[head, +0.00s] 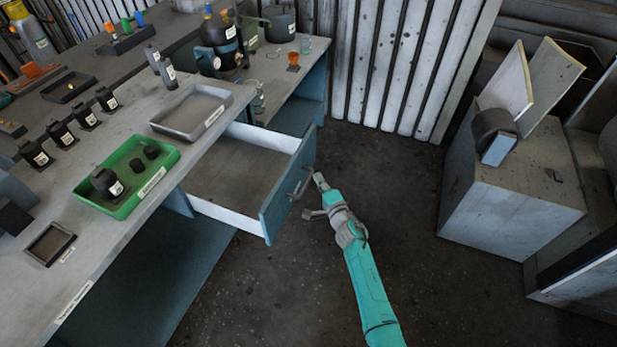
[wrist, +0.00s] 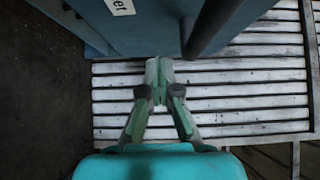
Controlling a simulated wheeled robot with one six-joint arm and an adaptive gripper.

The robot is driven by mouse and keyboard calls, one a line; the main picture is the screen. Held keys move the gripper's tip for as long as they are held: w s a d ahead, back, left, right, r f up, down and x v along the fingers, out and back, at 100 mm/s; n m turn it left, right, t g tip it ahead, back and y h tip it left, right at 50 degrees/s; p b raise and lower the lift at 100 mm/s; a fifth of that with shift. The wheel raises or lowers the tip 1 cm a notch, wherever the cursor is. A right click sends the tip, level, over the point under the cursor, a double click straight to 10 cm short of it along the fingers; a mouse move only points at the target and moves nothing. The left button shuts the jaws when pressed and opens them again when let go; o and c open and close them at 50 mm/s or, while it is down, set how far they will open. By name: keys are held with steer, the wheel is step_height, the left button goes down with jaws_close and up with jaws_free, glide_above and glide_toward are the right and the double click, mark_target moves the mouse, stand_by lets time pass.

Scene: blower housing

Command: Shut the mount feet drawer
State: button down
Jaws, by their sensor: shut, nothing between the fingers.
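The drawer stands pulled out from under the workbench, with a blue front (head: 283,205) and white side walls; its inside looks empty. A grey bar handle (head: 301,186) sits on the front. In the wrist view the blue front (wrist: 130,38) fills the upper part, with part of a white label, and a dark bar that looks like the handle (wrist: 215,25) is right of the fingers. My gripper (head: 319,179) is shut and empty, just outside the drawer front near the handle. It also shows in the wrist view (wrist: 160,72). I cannot tell whether it touches the front.
The workbench (head: 215,95) carries a grey tray (head: 217,122), a green tray (head: 133,208) with dark parts, and several small black parts. A cabinet (head: 515,185) with leaning boards stands at the right. The floor (head: 400,230) around my arm is clear.

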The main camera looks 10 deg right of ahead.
mark_target(309, 177)
steer(key=shift+w+a, duration=0.55)
steer(key=shift+a, duration=0.25)
steer(key=shift+w+a, duration=0.5)
steer(key=shift+a, duration=0.3)
